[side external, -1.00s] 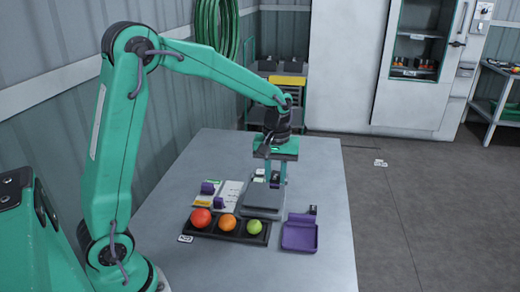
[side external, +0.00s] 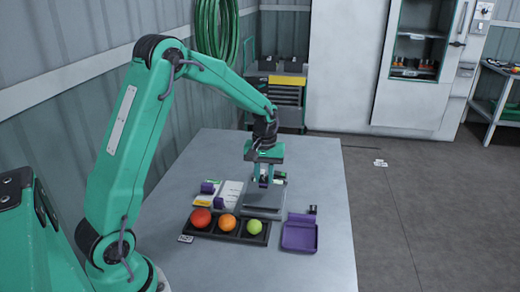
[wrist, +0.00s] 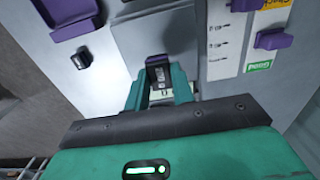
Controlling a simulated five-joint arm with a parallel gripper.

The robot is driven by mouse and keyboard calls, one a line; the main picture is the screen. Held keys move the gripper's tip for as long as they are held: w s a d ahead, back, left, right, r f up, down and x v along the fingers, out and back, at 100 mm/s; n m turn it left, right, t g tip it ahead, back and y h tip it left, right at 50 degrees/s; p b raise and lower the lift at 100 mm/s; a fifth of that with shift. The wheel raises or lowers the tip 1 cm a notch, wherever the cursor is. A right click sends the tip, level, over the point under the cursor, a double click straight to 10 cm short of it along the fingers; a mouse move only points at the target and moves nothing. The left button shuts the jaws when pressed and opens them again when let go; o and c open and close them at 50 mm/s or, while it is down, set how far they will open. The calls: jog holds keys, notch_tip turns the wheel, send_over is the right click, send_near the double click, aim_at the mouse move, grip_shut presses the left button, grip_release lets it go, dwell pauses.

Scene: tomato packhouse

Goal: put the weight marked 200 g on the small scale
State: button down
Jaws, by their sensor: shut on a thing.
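My gripper (side external: 265,183) points down over the small grey scale (side external: 262,212). In the wrist view my gripper (wrist: 160,88) is shut on a weight (wrist: 160,74) with a dark, marked front and a purple top. Its marking is too small to read. The weight is in front of the scale's plate (wrist: 155,30) in that view. I cannot tell whether it touches the plate. In the side view the fingers partly hide the weight and the back of the scale.
A black tray (side external: 193,229) with a red, an orange and a green tomato lies in front of the scale. A purple tray (side external: 300,238) is at right, with a small dark block (side external: 312,209) behind it. Purple pieces (side external: 208,187) and a white card (side external: 231,193) lie left.

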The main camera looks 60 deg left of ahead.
aim_at(264, 178)
jog(key=shift+f, duration=1.5)
jog(key=shift+f, duration=0.2)
jog(key=c, duration=1.2)
grip_release()
jog(key=shift+r, duration=0.15)
notch_tip(264, 178, up, 12)
jog(key=shift+r, duration=0.1)
